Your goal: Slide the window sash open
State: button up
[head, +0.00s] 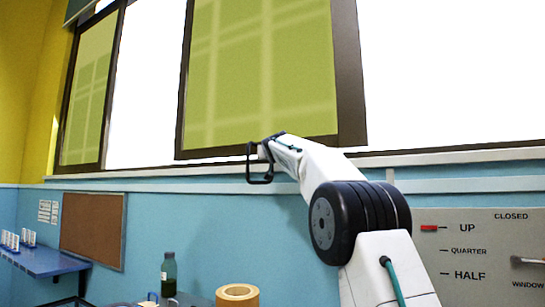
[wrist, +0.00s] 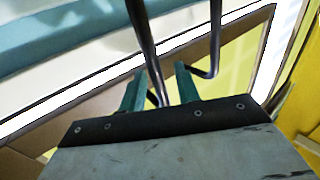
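The window sash with a yellow-green pane (head: 262,75) and dark brown frame stands upright in the middle of the window. A black loop-shaped handle (head: 250,165) shows near its lower edge, in front of my gripper's end. In the wrist view, the handle's dark bars (wrist: 144,35) come in from the top. My gripper (wrist: 160,78) has two teal fingers standing apart, one on each side of a bar. A gap shows between the bar and the right finger, so I see no firm grip. The handle's far part is hidden behind the fingers.
Another yellow-green sash (head: 88,95) is at the left, with a bright gap between. The pale sill (head: 450,157) runs below. A panel marked UP, QUARTER and HALF (head: 480,250) is at right. A bottle (head: 169,275) and a kraft roll (head: 237,295) stand low in front.

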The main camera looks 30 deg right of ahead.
jog(key=shift+v, duration=2.85)
notch_tip(320, 180, down, 11)
jog(key=s+g, duration=0.1)
jog(key=g, duration=0.3)
jog(key=s+a+f+n+g+y, duration=0.1)
jog(key=s+a+f+g+y, duration=0.3)
jog(key=s+f, duration=0.9)
jog(key=s+a+f+n+g+y, duration=0.1)
jog(key=s+a+f, duration=0.5)
jog(key=s, duration=0.7)
jog(key=s+a+f+n+g+y, duration=0.1)
jog(key=s+a+f+g, duration=0.2)
jog(key=s+a+f, duration=0.4)
jog(key=s+a+f+n+g+y, duration=0.1)
jog(key=s+a+f, duration=0.6)
jog(key=s, duration=1.2)
notch_tip(320, 180, down, 3)
jog(key=shift+s+r+n+g+y, duration=0.15)
jog(key=shift+n+g+y, duration=0.35)
jog(key=shift+g, duration=0.5)
